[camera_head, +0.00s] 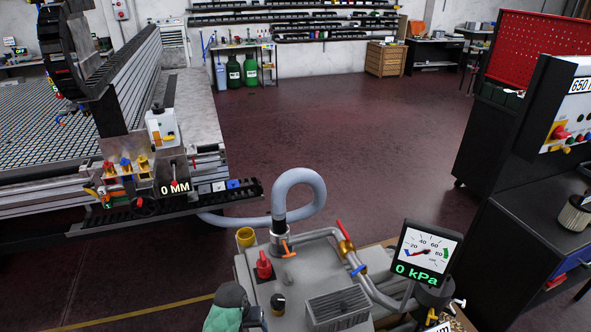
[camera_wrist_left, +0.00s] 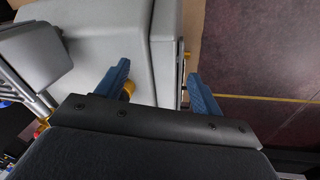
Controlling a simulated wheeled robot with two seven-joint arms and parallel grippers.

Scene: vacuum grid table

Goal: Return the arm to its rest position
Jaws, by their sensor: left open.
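My left gripper (camera_wrist_left: 160,88) shows in the left wrist view with its two blue fingers wide apart and nothing between them. Behind the fingers is the pale grey body of a machine (camera_wrist_left: 95,45), with a small yellow part (camera_wrist_left: 128,90) beside the left finger. I cannot tell whether that finger touches it. Neither of my arms can be made out for sure in the head view. My right gripper is in neither view.
In the head view, a grey pump unit (camera_head: 325,262) with a curled hose (camera_head: 318,185), a red knob (camera_head: 263,265) and a 0 kPa gauge (camera_head: 425,252) stands close in front. A grid table (camera_head: 60,205) is at left, a dark cabinet (camera_head: 510,235) at right. Open floor (camera_head: 350,140) lies between.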

